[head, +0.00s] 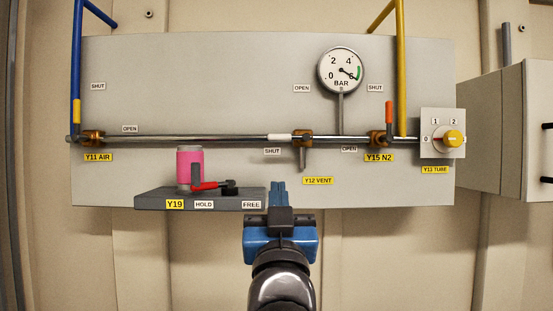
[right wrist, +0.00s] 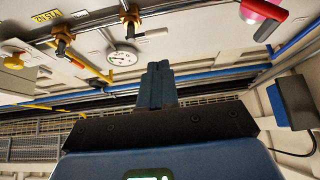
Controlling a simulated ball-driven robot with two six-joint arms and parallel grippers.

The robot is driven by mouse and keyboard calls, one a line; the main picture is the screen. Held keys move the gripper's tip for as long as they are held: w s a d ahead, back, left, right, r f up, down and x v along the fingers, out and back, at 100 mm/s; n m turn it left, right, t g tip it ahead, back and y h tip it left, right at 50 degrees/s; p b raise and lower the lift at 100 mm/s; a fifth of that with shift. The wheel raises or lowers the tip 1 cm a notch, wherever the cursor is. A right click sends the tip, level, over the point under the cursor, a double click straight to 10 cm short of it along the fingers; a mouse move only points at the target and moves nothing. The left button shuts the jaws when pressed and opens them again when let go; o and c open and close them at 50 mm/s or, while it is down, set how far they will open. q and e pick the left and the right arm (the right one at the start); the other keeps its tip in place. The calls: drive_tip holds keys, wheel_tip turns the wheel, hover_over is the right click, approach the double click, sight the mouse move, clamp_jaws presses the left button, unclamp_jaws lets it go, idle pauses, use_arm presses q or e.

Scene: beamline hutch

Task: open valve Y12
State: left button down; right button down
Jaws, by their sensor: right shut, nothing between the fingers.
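Valve Y12 (head: 304,140) is a brass body on the horizontal pipe, above its yellow "Y12 VENT" label (head: 317,180). Its lever, with a white grip (head: 279,136), points left along the pipe, just above the SHUT label (head: 272,151). The OPEN label (head: 301,88) is above the valve. A grey stub hangs below the body. My right gripper (head: 277,188) is shut and empty, below and left of the valve, apart from it. In the right wrist view the gripper (right wrist: 159,70) is shut, with the valve (right wrist: 131,16) and white grip (right wrist: 157,32) beyond. My left gripper is not in view.
Pressure gauge (head: 341,71) stands above the pipe, right of Y12. Orange-handled Y15 (head: 380,138) and a yellow knob (head: 453,138) are farther right. Y11 (head: 93,138) is at far left. A grey shelf (head: 150,201) with a pink cylinder (head: 189,165) and red lever sits left of my gripper.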

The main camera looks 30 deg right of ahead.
drive_tip(key=p, duration=1.1)
approach(278, 139)
drive_tip(key=x, duration=0.7)
drive_tip(key=shift+s, duration=0.1)
